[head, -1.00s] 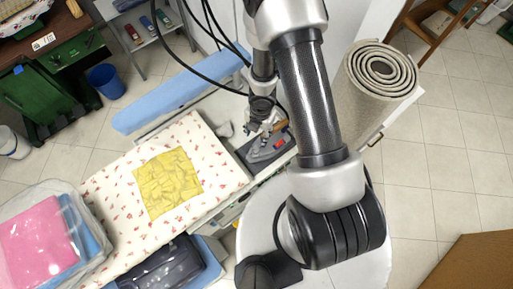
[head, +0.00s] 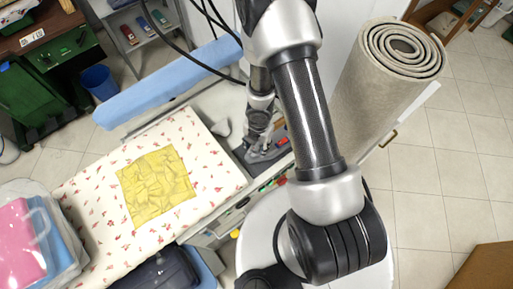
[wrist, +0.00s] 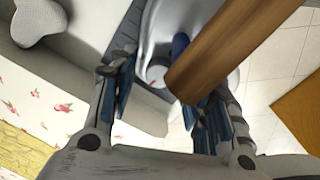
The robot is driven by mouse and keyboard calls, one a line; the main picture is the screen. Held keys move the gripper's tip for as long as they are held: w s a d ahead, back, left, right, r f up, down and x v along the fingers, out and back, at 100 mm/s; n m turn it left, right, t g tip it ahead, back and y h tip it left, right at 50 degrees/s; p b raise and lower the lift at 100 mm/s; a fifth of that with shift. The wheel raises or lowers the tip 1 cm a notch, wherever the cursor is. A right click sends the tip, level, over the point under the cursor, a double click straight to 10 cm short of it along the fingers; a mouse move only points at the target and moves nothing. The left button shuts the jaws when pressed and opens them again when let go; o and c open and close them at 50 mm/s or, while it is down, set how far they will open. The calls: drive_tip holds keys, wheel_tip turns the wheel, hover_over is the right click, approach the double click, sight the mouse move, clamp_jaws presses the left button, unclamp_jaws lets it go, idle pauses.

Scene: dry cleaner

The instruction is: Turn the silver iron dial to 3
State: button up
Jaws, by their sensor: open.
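The silver iron (wrist: 150,40) lies below my gripper in the wrist view, with its brown wooden handle (wrist: 235,45) crossing at the upper right. A pale round dial (wrist: 157,73) with a small red mark shows on the iron between my fingers. The number it points to is too small to read. My gripper (wrist: 160,105) is open, its blue-padded fingers left and right of the dial, with no clear contact. In the head view my gripper (head: 257,138) is over the iron (head: 262,154) and hides much of it.
The iron stands on a dark pad at the end of the ironing table, beside a flowered cover (head: 205,160) with a yellow cloth (head: 155,187). A rolled carpet (head: 375,95) stands to the right. A blue padded board (head: 165,85) lies behind.

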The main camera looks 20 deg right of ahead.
drive_tip(key=shift+f, duration=0.3)
drive_tip(key=c, duration=1.1)
drive_tip(key=shift+o, duration=0.2)
drive_tip(key=m+b, duration=0.1)
drive_tip(key=m, duration=0.1)
drive_tip(key=shift+f+m, duration=0.1)
drive_tip(key=shift+m, duration=0.3)
drive_tip(key=shift+m+b, duration=0.3)
drive_tip(key=shift+m, duration=0.7)
clamp_jaws()
drive_tip(key=o, duration=1.1)
unclamp_jaws()
drive_tip(key=shift+c, duration=0.2)
